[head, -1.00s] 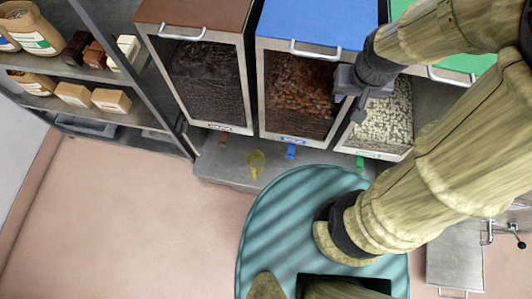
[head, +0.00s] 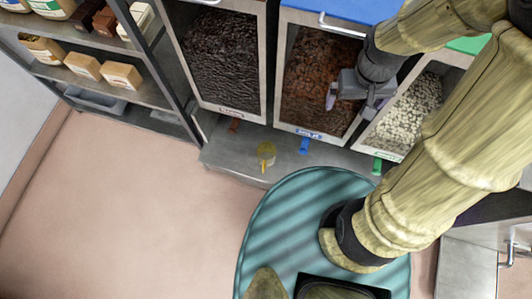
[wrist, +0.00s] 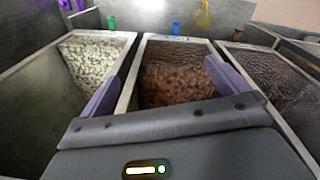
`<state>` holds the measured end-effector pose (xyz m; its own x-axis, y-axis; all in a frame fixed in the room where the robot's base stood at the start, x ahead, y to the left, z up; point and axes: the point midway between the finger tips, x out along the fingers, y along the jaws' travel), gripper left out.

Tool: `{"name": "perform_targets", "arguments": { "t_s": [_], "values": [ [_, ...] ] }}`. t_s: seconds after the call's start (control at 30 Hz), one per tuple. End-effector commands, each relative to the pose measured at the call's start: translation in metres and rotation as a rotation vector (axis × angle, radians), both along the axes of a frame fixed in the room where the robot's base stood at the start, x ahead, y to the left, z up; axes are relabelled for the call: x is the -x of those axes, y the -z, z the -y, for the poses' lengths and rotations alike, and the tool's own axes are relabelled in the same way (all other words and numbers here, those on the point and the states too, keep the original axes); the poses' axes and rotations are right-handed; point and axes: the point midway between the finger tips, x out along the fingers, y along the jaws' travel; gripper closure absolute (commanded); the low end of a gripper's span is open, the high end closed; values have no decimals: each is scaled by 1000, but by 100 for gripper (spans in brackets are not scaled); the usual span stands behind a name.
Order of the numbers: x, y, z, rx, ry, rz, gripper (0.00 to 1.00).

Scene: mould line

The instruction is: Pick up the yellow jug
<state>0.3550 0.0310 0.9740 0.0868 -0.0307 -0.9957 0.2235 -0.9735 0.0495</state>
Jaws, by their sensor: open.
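The yellow jug (head: 265,153) is small and see-through. It stands on the grey ledge (head: 222,150) in front of the bins, left of the blue tap, in the head view. In the wrist view the jug (wrist: 203,14) shows at the top, right of centre, well beyond my fingers. My gripper (head: 350,103) is in front of the middle bin in the head view, above and to the right of the jug and apart from it. In the wrist view its two purple fingers (wrist: 160,84) are spread wide with nothing between them.
Bins of dark (head: 222,65), brown (head: 315,75) and pale pieces (head: 410,105) stand behind the ledge, with brown, blue (head: 304,146) and green (head: 377,165) taps below. A shelf rack (head: 100,48) with packages is at left. The pink floor (head: 130,210) is clear.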

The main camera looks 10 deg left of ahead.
Motion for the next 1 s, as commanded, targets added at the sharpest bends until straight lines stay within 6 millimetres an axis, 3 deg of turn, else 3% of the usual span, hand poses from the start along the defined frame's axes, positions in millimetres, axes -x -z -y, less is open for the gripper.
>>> {"name": "perform_targets", "arguments": {
  "t_s": [0.03,0.47,1.0],
  "values": [
    [-1,33,-8,14,-45,-28,0],
    [-4,191,-70,234,-483,-275,0],
    [15,421,-178,904,-1218,-527,0]
  ]
}}
